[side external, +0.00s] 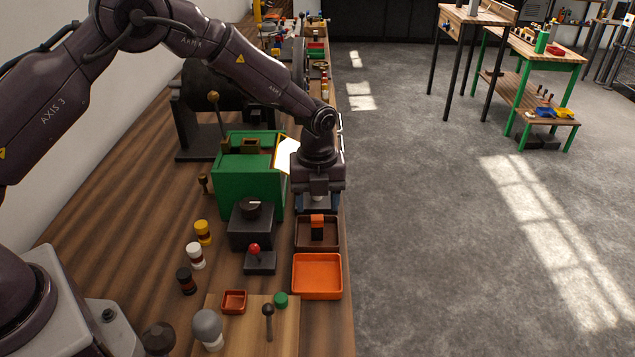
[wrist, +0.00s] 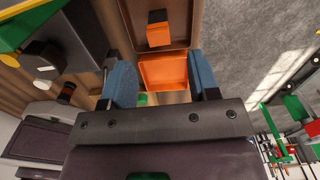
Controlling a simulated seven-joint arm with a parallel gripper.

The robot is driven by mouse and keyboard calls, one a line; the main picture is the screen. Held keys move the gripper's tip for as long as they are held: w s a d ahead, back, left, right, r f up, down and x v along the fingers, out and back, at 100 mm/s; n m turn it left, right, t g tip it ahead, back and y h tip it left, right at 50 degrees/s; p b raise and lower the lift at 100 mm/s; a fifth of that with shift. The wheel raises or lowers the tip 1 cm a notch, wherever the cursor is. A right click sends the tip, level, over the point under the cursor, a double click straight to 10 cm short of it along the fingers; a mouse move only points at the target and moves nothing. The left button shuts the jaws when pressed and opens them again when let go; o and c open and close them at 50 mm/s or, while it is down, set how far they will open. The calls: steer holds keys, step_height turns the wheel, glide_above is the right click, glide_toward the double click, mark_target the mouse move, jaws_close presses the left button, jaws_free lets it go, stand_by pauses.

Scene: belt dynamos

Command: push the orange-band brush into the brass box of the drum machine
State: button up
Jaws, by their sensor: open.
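The orange-band brush (side external: 317,228), a small dark block with an orange band, stands in the brown tray (side external: 334,243) at the bench's right edge. In the wrist view the brush (wrist: 158,32) shows an orange face with a dark end. The drum machine has a green housing (side external: 238,188) and a dark drum (side external: 208,90) behind it. My gripper (side external: 317,204) is open and empty, pointing down just beyond the brush. In the wrist view its blue fingers (wrist: 163,82) are spread apart, with the brush beyond them.
An orange tray (side external: 317,276) lies in front of the brown one. A black knob box (side external: 250,232) and a red-balled lever (side external: 255,250) stand left of the trays. A brass-knobbed lever (side external: 214,98) rises beside the housing. Several small jars (side external: 196,256) stand farther left.

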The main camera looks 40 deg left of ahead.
mark_target(318, 220)
step_height(318, 220, down, 8)
steer(key=shift+f, duration=0.2)
steer(key=c, duration=0.9)
steer(key=o, duration=0.6)
steer(key=shift+r, duration=0.4)
steer(key=shift+r, duration=0.8)
